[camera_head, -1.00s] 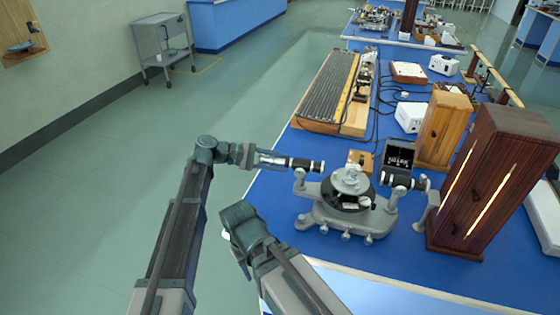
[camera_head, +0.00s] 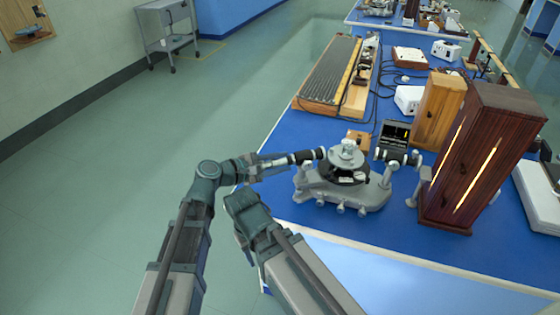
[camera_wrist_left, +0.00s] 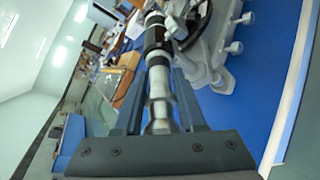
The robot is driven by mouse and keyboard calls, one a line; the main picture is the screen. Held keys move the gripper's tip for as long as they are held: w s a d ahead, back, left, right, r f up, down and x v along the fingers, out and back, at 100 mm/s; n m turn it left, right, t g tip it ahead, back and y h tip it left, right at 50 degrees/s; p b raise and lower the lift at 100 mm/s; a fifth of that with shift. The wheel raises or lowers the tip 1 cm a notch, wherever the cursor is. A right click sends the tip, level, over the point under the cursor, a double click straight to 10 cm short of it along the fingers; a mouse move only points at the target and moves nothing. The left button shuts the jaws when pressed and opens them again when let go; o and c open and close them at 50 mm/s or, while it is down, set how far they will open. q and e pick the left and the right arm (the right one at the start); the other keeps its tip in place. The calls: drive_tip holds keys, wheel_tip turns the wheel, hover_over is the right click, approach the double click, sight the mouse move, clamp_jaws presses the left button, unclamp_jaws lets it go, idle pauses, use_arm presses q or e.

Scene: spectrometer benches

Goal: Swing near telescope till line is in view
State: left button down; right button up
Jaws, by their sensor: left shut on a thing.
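The spectrometer (camera_head: 335,192) stands on the blue bench, with a round table on top. Its near telescope (camera_head: 304,157), a dark and silver tube, points out to the left over the bench edge. My left gripper (camera_head: 278,162) is shut on the tube's outer end. In the left wrist view, the silver part of the telescope (camera_wrist_left: 160,100) lies between the fingers of my left gripper (camera_wrist_left: 160,112).
A dark wooden cabinet (camera_head: 478,158) with bright slits stands right of the spectrometer, and a lighter wooden box (camera_head: 437,108) behind it. A long ribbed instrument (camera_head: 328,75) lies at the back left. The floor left of the bench is clear.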

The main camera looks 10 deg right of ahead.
use_arm(q)
drive_tip(key=shift+s, duration=0.15)
drive_tip(key=c, duration=0.6)
unclamp_jaws()
drive_tip(key=p+v, duration=0.3)
drive_tip(key=v, duration=1.1)
drive_tip(key=shift+s+d+p, duration=0.1)
drive_tip(key=shift+p, duration=0.25)
